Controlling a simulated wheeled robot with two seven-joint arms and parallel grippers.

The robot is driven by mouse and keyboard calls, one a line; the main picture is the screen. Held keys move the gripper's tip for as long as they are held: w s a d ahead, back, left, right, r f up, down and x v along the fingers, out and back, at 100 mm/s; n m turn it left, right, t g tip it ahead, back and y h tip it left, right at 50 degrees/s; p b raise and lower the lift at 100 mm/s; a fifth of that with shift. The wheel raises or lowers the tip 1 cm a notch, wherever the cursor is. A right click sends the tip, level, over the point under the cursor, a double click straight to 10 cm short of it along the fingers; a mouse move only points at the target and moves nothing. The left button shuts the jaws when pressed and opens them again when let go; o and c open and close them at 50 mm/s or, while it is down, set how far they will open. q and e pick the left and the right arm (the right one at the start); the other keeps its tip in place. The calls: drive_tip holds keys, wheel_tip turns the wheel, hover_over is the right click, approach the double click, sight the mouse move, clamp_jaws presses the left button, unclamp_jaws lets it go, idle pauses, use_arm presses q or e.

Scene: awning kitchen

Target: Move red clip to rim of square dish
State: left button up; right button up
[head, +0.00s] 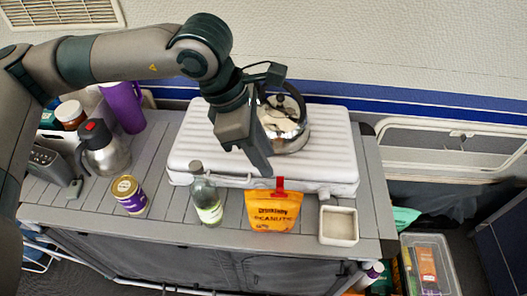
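The red clip (280,184) sits upright at the top edge of an orange peanuts bag (273,211) near the front of the slatted table. The square dish (339,239), pale with a beige inside, stands just right of the bag by the table's front right corner. Nothing is seen on its rim. My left gripper (262,170) points down above the white case, just behind and left of the clip in the picture, and appears apart from it. Its fingers overlap in this view, so its opening is hidden. My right gripper is out of view.
A silver kettle (284,128) stands on the ribbed white case (335,150), close to the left gripper. A green-tinted bottle (206,202) stands left of the bag. A purple-labelled can (130,196) and a steel jug (105,153) are farther left.

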use_arm(q)
drive_tip(key=shift+f, duration=0.1)
drive_tip(key=x, duration=0.4)
drive_tip(key=shift+d+f, duration=0.1)
drive_tip(key=shift+b+x, duration=1.8)
drive_tip(key=shift+b, duration=1)
drive_tip(key=c, duration=0.6)
drive_tip(key=shift+o, duration=0.2)
